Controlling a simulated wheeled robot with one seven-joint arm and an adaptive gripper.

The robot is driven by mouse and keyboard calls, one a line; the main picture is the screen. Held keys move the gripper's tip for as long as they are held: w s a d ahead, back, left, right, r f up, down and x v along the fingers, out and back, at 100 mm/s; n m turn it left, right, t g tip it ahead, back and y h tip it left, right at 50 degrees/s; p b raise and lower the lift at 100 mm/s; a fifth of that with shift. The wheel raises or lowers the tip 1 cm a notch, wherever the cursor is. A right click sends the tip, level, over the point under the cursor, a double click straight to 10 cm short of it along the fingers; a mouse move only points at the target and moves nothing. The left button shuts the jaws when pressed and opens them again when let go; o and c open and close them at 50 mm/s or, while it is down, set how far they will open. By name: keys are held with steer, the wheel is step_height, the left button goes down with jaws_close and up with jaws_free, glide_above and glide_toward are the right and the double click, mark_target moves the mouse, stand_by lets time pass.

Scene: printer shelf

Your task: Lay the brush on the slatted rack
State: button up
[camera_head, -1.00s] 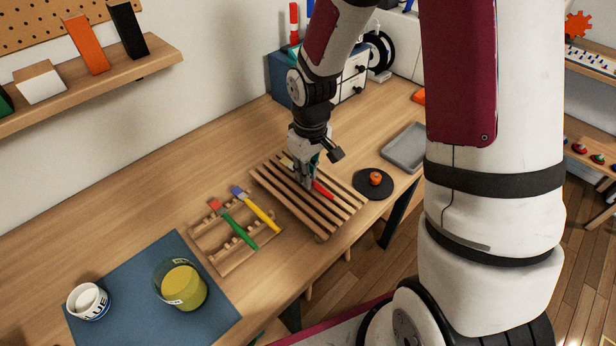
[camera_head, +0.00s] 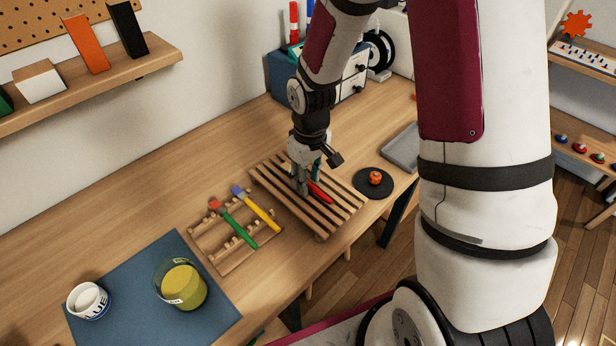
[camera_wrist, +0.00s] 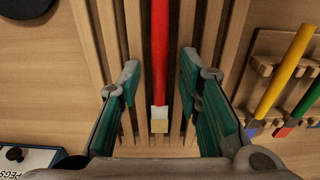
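The red brush (camera_head: 320,194) lies on the slatted rack (camera_head: 345,208), its handle running along the slats. In the wrist view the brush (camera_wrist: 159,60) shows a red handle, a pale ferrule and a yellowish tip between my fingers. My gripper (camera_head: 309,180) is low over the rack. In the wrist view my gripper (camera_wrist: 160,100) is open, with one finger on each side of the brush and a clear gap to both. In the head view my fingers hide the brush's tip end.
A wooden holder (camera_head: 231,267) with a green and a yellow brush stands left of the rack. A black disc (camera_head: 361,185) with an orange knob and a grey tray (camera_head: 400,150) are to the right. A yellow jar (camera_head: 183,288) and a white cup (camera_head: 88,301) stand on a blue mat.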

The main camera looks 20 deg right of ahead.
mark_target(310, 184)
step_height(310, 184, up, 13)
steer(key=s+r+m+t, duration=0.4)
steer(key=s+r, duration=1.1)
steer(key=s, duration=0.4)
steer(key=shift+s+d+r+m+t, duration=0.2)
steer(key=shift+s+m+t, duration=0.1)
steer(key=shift+s, duration=0.1)
steer(key=shift+a, duration=0.1)
